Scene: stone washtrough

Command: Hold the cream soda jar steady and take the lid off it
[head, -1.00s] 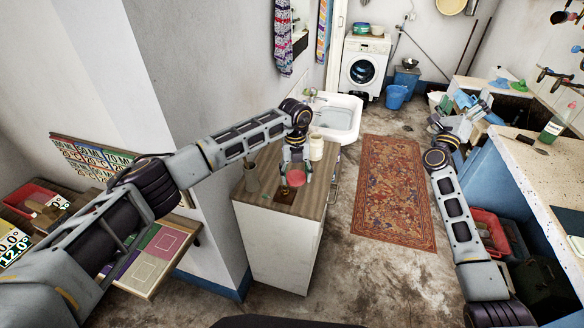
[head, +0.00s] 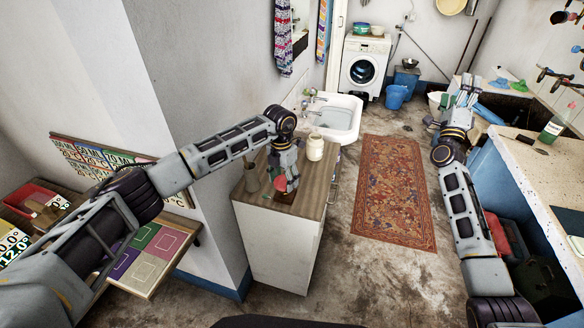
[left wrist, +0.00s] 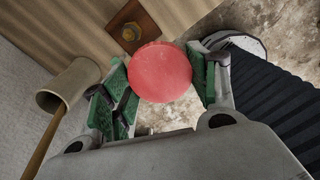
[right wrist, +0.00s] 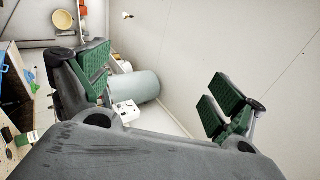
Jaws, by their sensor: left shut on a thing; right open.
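A cream jar (head: 315,147) stands upright on the wooden top of the small cabinet (head: 312,190); I see no red lid on it. My left gripper (head: 283,184) is to its lower left, apart from it. The left gripper is shut on a round red lid (head: 281,186), mostly hidden by the fingers in the head view. In the left wrist view the lid (left wrist: 160,72) sits between the green pads; what lies directly under it is hidden. My right gripper (head: 466,97) is open and empty, far right beyond the rug. It also shows open in the right wrist view (right wrist: 158,88).
A grey-brown pot (head: 252,178) stands at the cabinet's left; a stick shows by it in the left wrist view. A square brown plate with a brass knob (left wrist: 129,32) lies near the lid. A white basin (head: 338,118) is behind. The rug (head: 393,192) area is clear.

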